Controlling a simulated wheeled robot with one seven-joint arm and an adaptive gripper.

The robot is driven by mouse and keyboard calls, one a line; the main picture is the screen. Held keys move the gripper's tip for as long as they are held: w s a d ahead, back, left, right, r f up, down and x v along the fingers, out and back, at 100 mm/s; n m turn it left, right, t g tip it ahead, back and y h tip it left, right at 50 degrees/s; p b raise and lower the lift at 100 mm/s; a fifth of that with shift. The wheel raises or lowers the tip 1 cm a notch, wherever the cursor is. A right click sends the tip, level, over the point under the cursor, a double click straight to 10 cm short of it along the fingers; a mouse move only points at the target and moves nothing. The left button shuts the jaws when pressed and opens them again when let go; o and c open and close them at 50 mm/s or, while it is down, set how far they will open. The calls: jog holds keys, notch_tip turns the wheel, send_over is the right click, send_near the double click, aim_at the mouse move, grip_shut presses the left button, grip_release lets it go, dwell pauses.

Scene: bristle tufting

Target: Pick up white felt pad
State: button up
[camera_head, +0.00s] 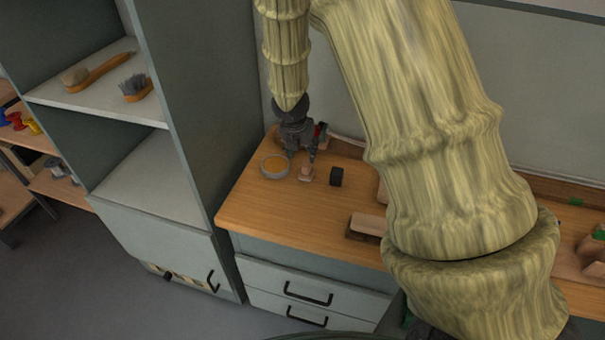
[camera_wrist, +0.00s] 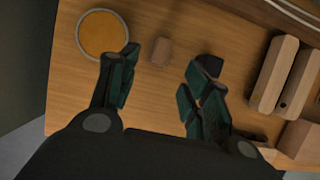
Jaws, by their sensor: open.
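A small pale, pinkish-beige block (camera_head: 306,174) lies on the wooden worktop; it may be the felt pad, and no clearly white pad shows. In the wrist view this block (camera_wrist: 162,51) sits between and just beyond the fingertips, apart from both. My gripper (camera_head: 312,156) is open and empty, pointing down over the worktop close to the block. Its two dark green fingers (camera_wrist: 160,76) are spread wide in the wrist view.
A round tin with orange-yellow contents (camera_head: 275,166) stands left of the block, close to the left finger. A black block (camera_head: 336,176) stands to the right, partly behind the right finger in the wrist view. Long wooden blocks (camera_wrist: 275,72) lie farther right.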

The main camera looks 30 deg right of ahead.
aim_at(307, 164)
jog(key=shift+x, duration=2.65)
jog(key=shift+p+x, duration=0.5)
jog(key=shift+x, duration=0.6)
jog(key=shift+d+x, duration=0.25)
jog(key=shift+x, duration=1.25)
jog(key=shift+c, duration=0.2)
grip_shut()
